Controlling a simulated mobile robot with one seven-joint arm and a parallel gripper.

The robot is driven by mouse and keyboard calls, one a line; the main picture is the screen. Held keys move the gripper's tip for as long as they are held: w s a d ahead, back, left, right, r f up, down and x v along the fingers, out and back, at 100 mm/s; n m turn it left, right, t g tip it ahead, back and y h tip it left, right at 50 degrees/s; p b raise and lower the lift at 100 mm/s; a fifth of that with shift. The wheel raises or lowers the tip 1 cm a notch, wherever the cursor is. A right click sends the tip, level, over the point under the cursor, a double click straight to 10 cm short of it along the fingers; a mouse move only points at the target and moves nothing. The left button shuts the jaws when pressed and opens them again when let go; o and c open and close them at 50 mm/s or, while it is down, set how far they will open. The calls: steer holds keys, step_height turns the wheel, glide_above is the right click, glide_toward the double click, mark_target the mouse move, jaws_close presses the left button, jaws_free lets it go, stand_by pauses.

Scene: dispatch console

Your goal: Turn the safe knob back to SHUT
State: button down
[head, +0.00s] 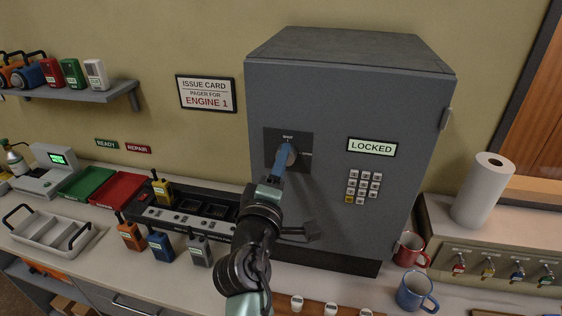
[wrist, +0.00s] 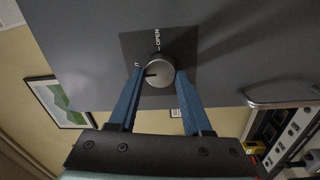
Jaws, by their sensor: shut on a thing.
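The safe (head: 350,110) is a dark grey box with a round silver-grey knob (head: 291,156) on a black plate at the left of its front. In the wrist view the knob (wrist: 158,68) sits between the two blue fingers of my gripper (wrist: 158,76), which is shut on its sides. My gripper (head: 284,158) reaches the knob from below in the head view. The knob's dark pointer line points left in the wrist view, roughly toward the SHUT label, which a finger partly hides. The OPEN label (wrist: 157,38) is clear. The safe's display (head: 371,147) reads LOCKED.
A keypad (head: 362,187) is below the display, and a bar handle (wrist: 283,95) juts from the safe's front near my arm. A red mug (head: 409,250) and a blue mug (head: 416,291) stand at the right. Several radios (head: 160,246) stand at the left.

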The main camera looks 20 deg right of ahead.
stand_by(0.4)
steer(key=shift+c, duration=1.7)
jaws_free()
steer(key=b+v, duration=0.4)
steer(key=v, duration=0.9)
steer(key=shift+b, duration=0.3)
